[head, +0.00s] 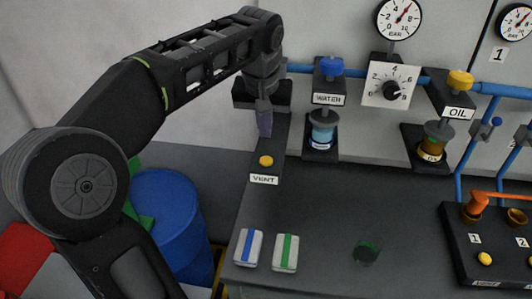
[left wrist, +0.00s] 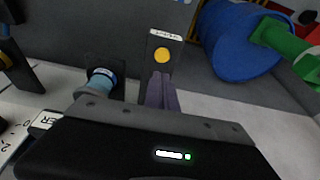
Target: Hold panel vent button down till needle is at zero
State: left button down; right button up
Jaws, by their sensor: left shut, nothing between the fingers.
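The yellow vent button (head: 266,161) sits on a dark panel with a VENT label (head: 264,179) in front of it. My left gripper (head: 264,130) is shut and empty, pointing down behind the button in the head view. In the left wrist view, the closed fingertips (left wrist: 160,80) appear close to the yellow button (left wrist: 162,55); I see no clear contact. The round BAR gauge (head: 398,18) stands at the top, its red needle pointing up and right, away from zero. My right gripper is not in view.
A WATER unit with a blue knob (head: 331,66) stands right of my left gripper. A dial plate (head: 391,85) and an OIL unit (head: 438,140) are farther right. Two small boxes (head: 286,252) lie in front. A blue barrel (head: 168,215) stands left of the table.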

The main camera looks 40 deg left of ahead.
aim_at(266, 159)
pick_arm(q)
jog(key=x, duration=0.5)
jog(key=s+x, duration=0.1)
jog(key=x, duration=0.2)
jog(key=shift+d+f+p, duration=0.2)
jog(key=shift+d+p, duration=0.05)
jog(key=shift+p, duration=0.15)
